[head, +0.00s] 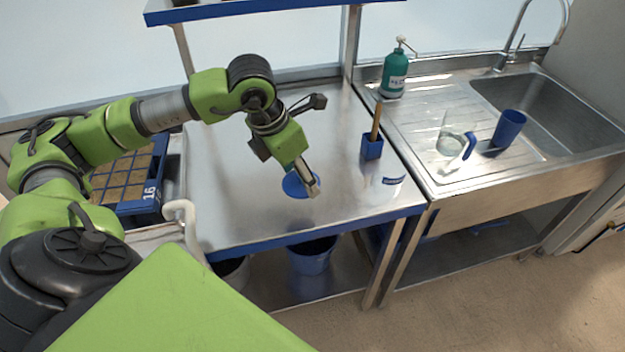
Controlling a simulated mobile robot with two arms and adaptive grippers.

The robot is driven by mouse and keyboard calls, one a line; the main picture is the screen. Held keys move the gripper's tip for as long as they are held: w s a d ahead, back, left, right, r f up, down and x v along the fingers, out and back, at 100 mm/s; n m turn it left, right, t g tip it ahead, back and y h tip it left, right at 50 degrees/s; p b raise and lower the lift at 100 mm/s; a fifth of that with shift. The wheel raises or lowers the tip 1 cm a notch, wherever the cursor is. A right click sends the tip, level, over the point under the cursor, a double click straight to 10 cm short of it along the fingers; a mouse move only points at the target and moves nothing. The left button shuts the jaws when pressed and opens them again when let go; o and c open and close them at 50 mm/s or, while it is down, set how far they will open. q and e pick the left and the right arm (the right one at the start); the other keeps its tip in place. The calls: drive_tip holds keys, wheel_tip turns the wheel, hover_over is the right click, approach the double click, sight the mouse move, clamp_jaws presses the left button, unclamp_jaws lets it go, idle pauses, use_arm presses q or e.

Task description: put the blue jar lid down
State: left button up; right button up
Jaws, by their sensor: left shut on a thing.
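The blue jar lid (295,187) is a round blue disc over the front middle of the steel table (235,205). My left gripper (311,184) points down and is shut on the lid's right side, covering part of it. I cannot tell whether the lid touches the table top or hangs just above it. A pale jar (389,186) with a blue marking stands near the table's right front corner. My right gripper is not in view.
A blue holder (372,146) with a wooden-handled tool stands right of the gripper. A blue crate (150,190) is at left. The table around the lid is clear.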

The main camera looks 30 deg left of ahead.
use_arm(q)
drive_tip(key=w+f, duration=0.2)
drive_tip(key=w+f+p, duration=0.1)
drive_tip(key=w+f, duration=0.2)
drive_tip(key=f, duration=0.1)
drive_tip(key=shift+w+a+f+p, duration=0.1)
drive_tip(key=shift+w+a+p, duration=0.15)
drive_tip(key=shift+w+p, duration=0.15)
drive_tip(key=x, duration=0.1)
drive_tip(key=p+x, duration=0.1)
drive_tip(key=x, duration=0.1)
drive_tip(key=shift+s+a+f, duration=0.15)
drive_tip(key=shift+s+a, duration=0.05)
drive_tip(key=shift+s, duration=0.1)
drive_tip(key=shift+f, duration=0.15)
drive_tip(key=o, duration=0.9)
drive_tip(key=shift+c, duration=0.2)
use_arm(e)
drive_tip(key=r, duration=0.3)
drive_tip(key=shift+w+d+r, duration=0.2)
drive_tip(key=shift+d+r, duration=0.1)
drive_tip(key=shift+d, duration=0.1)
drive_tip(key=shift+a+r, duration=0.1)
